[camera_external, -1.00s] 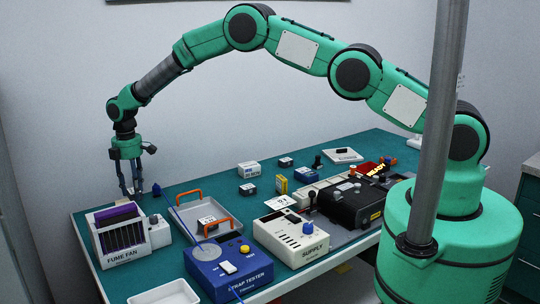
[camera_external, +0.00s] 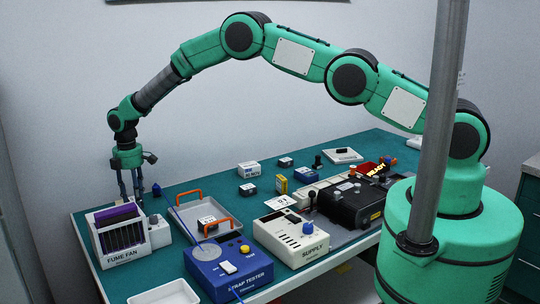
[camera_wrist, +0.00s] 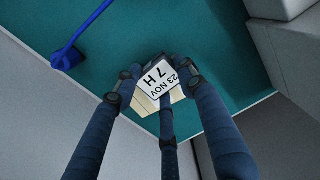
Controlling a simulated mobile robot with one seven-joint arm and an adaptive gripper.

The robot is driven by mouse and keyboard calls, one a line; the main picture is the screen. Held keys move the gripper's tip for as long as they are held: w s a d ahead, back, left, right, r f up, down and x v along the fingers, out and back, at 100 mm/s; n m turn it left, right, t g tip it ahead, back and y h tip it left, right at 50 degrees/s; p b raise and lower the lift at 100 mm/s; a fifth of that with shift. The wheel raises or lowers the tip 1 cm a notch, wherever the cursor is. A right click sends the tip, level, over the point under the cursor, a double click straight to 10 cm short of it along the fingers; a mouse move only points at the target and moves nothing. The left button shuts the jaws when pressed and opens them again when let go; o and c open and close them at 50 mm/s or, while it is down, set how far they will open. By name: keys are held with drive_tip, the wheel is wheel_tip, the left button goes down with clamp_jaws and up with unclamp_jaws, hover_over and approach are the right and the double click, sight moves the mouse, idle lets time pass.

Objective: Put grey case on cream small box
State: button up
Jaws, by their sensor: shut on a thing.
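In the wrist view the fingers of my gripper (camera_wrist: 155,95) are closed around a small grey case (camera_wrist: 154,61) with a white label reading "23 NOV 7H". A cream surface, probably the cream small box (camera_wrist: 147,103), shows just below the label, between the fingers. I cannot tell whether case and box touch. In the external view my gripper (camera_external: 132,196) points down at the far left of the table, behind the fume fan unit. There the case and box are hidden or too small to make out.
The fume fan unit (camera_external: 122,236) stands just in front of my gripper. A tray with orange handles (camera_external: 185,212) lies to its right. A blue object (camera_wrist: 66,57) lies close by. The strap tester (camera_external: 230,268) and supply unit (camera_external: 291,238) stand farther right.

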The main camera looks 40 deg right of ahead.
drive_tip(key=shift+f, duration=0.2)
drive_tip(key=o, duration=1.2)
drive_tip(key=shift+r, duration=0.1)
wheel_tip(320, 180, up, 12)
drive_tip(key=shift+r+b, duration=0.1)
drive_tip(key=shift+b, duration=0.3)
idle(0.4)
